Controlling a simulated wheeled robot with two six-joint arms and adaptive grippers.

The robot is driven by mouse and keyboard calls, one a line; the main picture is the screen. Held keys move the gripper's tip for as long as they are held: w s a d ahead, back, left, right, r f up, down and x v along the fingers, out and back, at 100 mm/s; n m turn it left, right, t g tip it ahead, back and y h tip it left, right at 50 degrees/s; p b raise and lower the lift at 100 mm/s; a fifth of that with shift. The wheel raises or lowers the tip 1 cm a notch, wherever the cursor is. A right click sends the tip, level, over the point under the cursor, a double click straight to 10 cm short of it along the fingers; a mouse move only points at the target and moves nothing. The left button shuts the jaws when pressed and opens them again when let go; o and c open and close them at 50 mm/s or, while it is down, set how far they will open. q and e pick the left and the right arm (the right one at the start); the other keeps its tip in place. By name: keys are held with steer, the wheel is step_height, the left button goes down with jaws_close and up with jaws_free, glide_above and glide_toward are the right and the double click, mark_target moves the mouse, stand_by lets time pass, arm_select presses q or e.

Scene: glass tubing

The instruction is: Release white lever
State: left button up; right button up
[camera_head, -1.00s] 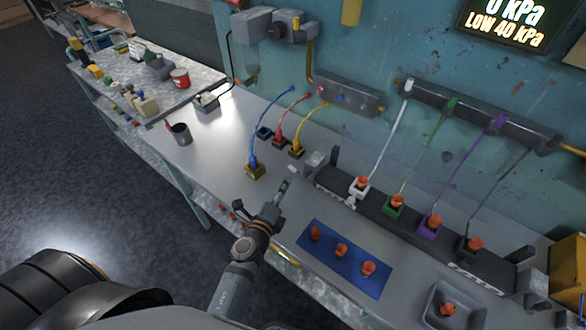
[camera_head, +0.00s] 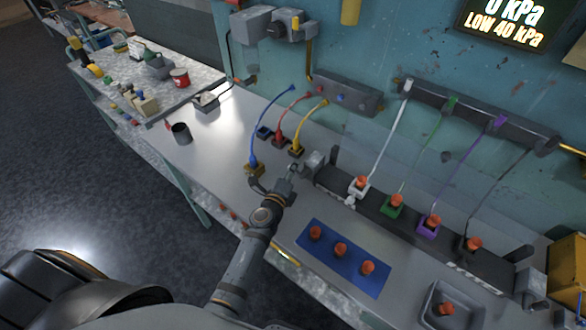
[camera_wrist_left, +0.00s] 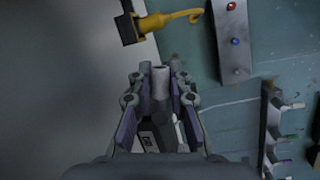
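My left gripper (camera_head: 293,171) is low over the bench, left of the grey block (camera_head: 314,160) at the rail's left end. In the left wrist view its two fingers (camera_wrist_left: 160,78) stand apart on either side of a pale cylinder (camera_wrist_left: 160,90), with narrow gaps visible. I cannot tell whether this cylinder is the white lever. A small white piece (camera_head: 350,202) sits by the white holder (camera_head: 354,190) on the rail, right of my gripper. The holder has an orange cap and a white tube rising from it. My right gripper is out of view.
The blue-tube block (camera_head: 255,170) is close to my gripper on the left, with the yellow-tube block (camera_head: 296,151) behind. A blue mat (camera_head: 318,256) with orange pieces lies in front. Green (camera_head: 396,206) and purple (camera_head: 428,229) holders continue along the rail. The display reads 0 kPa, LOW 40 kPa.

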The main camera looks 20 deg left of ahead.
arm_select(q)
jaws_close()
steer(key=n+p, duration=0.2)
steer(key=p, duration=0.1)
steer(key=shift+f+g+h+p, duration=0.1)
steer(key=shift+g+h+p, duration=0.2)
steer(key=shift+f+n, duration=0.2)
steer(key=shift+n, duration=0.1)
steer(key=shift+f, duration=0.15)
steer(key=o, duration=0.6)
jaws_free()
steer(key=s, duration=0.4)
steer(key=s+a+r, duration=0.1)
steer(key=s, duration=0.3)
steer(key=s+r, duration=0.1)
steer(key=s, duration=0.2)
steer(key=shift+s+a+r, duration=0.1)
steer(key=shift+s+a, duration=0.05)
steer(key=shift+s, duration=0.25)
